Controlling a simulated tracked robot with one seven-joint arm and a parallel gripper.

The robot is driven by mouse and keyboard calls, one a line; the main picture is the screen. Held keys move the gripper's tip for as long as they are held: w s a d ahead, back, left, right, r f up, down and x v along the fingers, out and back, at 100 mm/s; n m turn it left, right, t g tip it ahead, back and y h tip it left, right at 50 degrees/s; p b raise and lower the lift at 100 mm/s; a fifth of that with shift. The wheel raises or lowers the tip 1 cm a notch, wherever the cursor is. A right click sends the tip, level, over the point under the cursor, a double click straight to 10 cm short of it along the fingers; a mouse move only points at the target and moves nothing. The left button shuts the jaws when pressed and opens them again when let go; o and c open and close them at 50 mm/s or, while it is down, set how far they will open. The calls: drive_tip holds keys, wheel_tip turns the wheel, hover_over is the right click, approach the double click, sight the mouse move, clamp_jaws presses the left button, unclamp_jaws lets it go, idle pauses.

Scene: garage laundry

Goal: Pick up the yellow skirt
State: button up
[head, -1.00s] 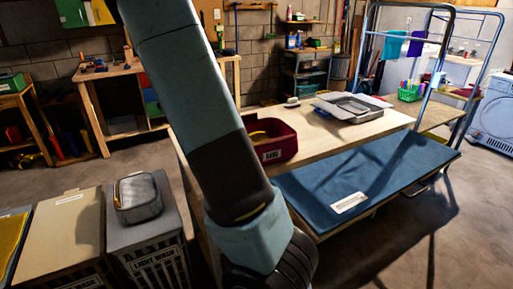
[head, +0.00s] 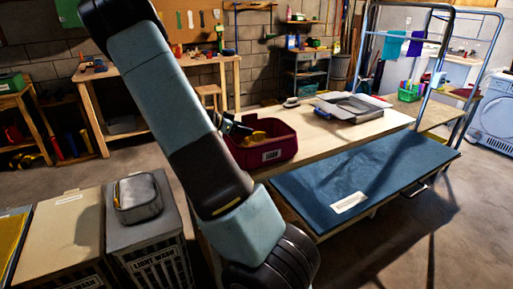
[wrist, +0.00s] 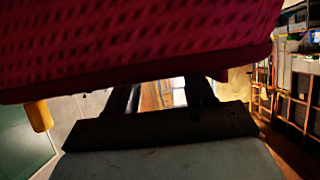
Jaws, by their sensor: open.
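I cannot pick out the yellow skirt with certainty. A flat yellow surface (head: 12,240) shows at the far left edge of the head view, cut off by the frame; I cannot tell whether it is cloth or a lid. A smaller yellow item (head: 255,137) sits in the dark red bin (head: 282,150) on the wooden table. In the wrist view my gripper (wrist: 163,96) is open, its dark fingers apart with nothing seen between them. A dark red textured surface (wrist: 140,40) fills the top of that view, close by.
A blue padded board (head: 365,180) lies right of my arm. Teal (head: 394,44) and purple garments hang on a rack. Floor at right is clear.

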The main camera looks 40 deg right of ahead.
drive_tip(key=shift+f+x, duration=0.15)
drive_tip(key=shift+x, duration=1.3)
drive_tip(key=shift+f+x, duration=0.2)
drive_tip(key=shift+x, duration=1.2)
drive_tip(key=shift+w+a, duration=0.1)
drive_tip(key=shift+a, duration=0.1)
drive_tip(key=shift+c, duration=0.5)
clamp_jaws()
